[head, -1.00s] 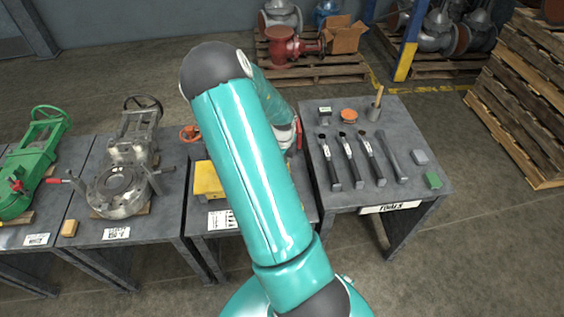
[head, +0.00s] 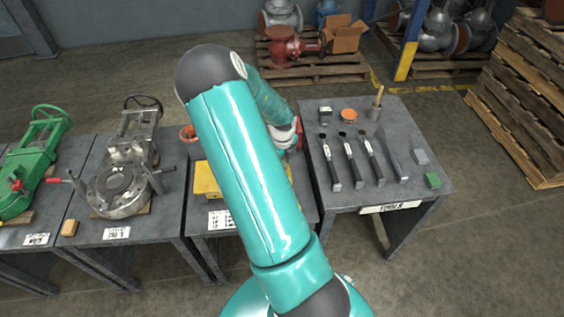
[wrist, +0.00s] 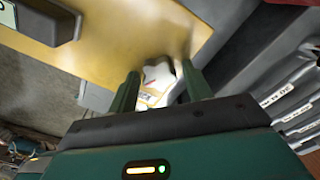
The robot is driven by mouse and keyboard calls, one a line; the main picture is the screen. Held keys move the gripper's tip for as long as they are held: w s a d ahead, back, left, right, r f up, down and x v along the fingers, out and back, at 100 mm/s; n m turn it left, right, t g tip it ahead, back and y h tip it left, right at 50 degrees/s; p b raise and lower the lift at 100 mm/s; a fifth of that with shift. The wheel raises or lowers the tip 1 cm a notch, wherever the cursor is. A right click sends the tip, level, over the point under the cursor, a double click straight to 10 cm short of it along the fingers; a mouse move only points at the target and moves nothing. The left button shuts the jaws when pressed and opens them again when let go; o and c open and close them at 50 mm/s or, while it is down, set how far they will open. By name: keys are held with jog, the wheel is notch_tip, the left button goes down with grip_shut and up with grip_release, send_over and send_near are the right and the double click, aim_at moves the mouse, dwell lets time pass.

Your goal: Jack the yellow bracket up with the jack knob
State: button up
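The yellow bracket (head: 206,180) lies on the middle table, mostly hidden behind my arm in the head view. In the wrist view its flat yellow face (wrist: 125,35) fills the upper left. The pale, lobed jack knob (wrist: 157,78) shows just beyond the fingers, with a yellow label below it. My gripper (wrist: 162,88) points at the knob with its two green fingers apart, one on each side of it. A narrow gap shows by the left finger; contact on the right is unclear. The fingers are hidden in the head view.
The tools table (head: 325,195) stands on the right with several black-handled tools. A red part (head: 299,133) is close to my wrist. An orange handwheel (head: 187,133) is left of my arm. A grey valve (head: 117,188) and a green valve (head: 32,165) sit on tables further left.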

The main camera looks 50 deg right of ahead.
jog(key=shift+o, duration=0.3)
jog(key=shift+r, duration=0.15)
notch_tip(320, 180, up, 14)
jog(key=shift+f, duration=0.2)
jog(key=shift+s, duration=0.1)
